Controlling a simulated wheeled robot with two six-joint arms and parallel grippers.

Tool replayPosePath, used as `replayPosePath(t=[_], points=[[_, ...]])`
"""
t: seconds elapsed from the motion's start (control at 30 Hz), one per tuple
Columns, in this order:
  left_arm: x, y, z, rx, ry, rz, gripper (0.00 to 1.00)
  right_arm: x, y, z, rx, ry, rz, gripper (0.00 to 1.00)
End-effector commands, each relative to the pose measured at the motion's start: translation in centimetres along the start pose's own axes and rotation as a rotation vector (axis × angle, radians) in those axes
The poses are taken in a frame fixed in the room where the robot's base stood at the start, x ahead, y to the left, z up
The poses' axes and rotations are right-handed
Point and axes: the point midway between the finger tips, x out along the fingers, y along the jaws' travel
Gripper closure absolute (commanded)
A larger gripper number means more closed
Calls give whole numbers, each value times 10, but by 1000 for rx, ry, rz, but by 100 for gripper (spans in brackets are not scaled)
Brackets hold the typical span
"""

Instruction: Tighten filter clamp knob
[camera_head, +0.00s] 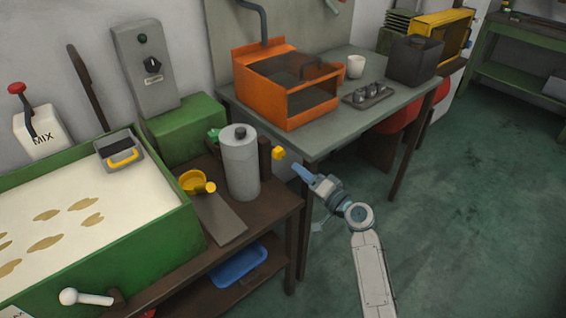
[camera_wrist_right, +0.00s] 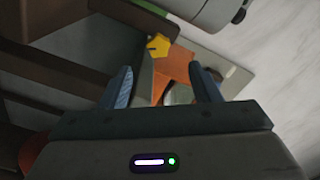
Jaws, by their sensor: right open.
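The filter clamp knob (camera_head: 278,152) is small and yellow, on the right side of a dark clamp block beside the grey filter cylinder (camera_head: 240,165). In the right wrist view the yellow knob (camera_wrist_right: 158,46) shows ahead, beyond and between the two fingers, slightly left of the middle. My right gripper (camera_head: 298,170) is just right of and below the knob, apart from it. In the wrist view my right gripper (camera_wrist_right: 165,85) is open with nothing between its blue fingers. My left gripper is not in view.
The grey table (camera_head: 330,130) with an orange box (camera_head: 285,90) stands close behind my right gripper. A green tank (camera_head: 155,240) fills the left. Floor at right is clear.

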Motion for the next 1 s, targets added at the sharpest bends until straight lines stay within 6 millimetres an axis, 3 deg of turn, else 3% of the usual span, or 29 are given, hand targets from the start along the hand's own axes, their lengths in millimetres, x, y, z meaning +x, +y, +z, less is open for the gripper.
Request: replayPosePath(t=[0.3, 0.5, 0.9, 1.0], points=[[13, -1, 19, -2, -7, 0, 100, 61, -1, -1, 2, 0, 1, 44], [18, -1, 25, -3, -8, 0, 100, 87, 0, 0, 1, -1, 3, 44], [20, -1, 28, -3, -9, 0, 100, 95, 2, 1, 0, -1, 5, 44], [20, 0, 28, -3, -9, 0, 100, 95, 2, 1, 0, -1, 5, 61]])
